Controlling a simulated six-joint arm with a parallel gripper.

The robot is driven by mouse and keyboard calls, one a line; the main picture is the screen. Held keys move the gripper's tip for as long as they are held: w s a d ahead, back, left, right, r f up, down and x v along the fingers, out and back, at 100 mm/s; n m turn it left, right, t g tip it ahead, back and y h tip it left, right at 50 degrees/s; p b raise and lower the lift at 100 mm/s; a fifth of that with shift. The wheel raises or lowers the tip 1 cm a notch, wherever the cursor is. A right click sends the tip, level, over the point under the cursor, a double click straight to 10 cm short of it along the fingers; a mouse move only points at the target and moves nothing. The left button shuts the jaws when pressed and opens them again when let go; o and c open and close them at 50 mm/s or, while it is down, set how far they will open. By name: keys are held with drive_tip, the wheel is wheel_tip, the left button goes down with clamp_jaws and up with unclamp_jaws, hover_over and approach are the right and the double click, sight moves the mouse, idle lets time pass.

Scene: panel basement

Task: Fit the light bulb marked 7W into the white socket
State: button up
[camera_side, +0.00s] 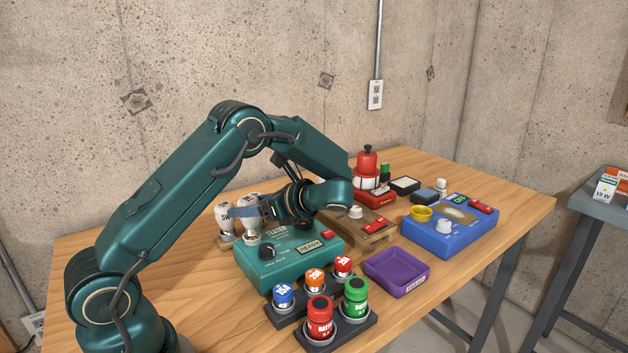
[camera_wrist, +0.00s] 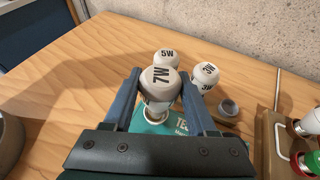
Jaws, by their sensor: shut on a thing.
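The bulb marked 7W (camera_wrist: 160,82) is between the two blue fingers of my gripper (camera_wrist: 158,98) in the wrist view, gripped with its marking facing the camera. Its lower end is over the teal tester box; I cannot tell whether it touches it. In the side view my gripper (camera_side: 246,211) is by the bulbs behind the teal tester (camera_side: 290,258), and the held bulb is hard to separate from those around it.
The bulb marked 5W (camera_wrist: 166,57) and one marked 3W (camera_wrist: 205,78) stand close to the held bulb. A purple tray (camera_side: 397,272), a red device (camera_side: 367,178), and a holder with red and green batteries (camera_side: 320,312) stand around the tester.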

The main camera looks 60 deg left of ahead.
drive_tip(key=shift+f, duration=0.55)
idle(0.4)
drive_tip(key=o, duration=1.1)
drive_tip(key=v, duration=1.1)
